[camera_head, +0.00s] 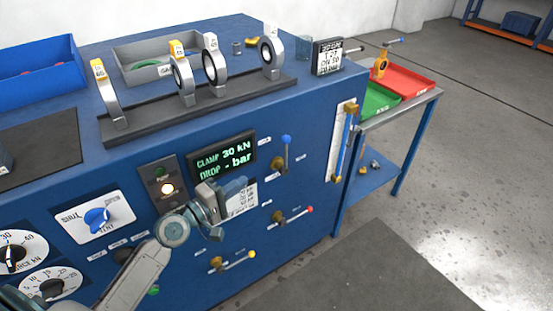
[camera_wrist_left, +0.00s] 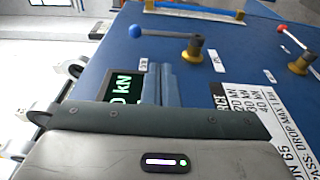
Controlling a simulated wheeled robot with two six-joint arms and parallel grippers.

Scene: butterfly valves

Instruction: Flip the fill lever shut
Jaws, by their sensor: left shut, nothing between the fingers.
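Three small levers sit on the blue front panel. The blue-tipped lever (camera_head: 286,153) stands upright at the top. The red-tipped lever (camera_head: 294,215) points right and slightly up, and the yellow-tipped lever (camera_head: 234,261) points right and slightly up at the bottom. Their labels are too small to read, so I cannot tell which is the fill lever. My left gripper (camera_head: 236,186) is shut and empty in front of the panel, left of the blue-tipped lever and apart from it. In the left wrist view, the blue-tipped lever (camera_wrist_left: 165,35) is beyond the fingertips (camera_wrist_left: 160,82). My right gripper is out of view.
The display (camera_head: 222,156) reads clamp 30 kN, drop - bar. A lit button (camera_head: 167,189) and a blue knob (camera_head: 97,217) are to the left. Several valve rings stand on a dark rack (camera_head: 200,110) on top. A side table (camera_head: 412,105) holds red and green trays.

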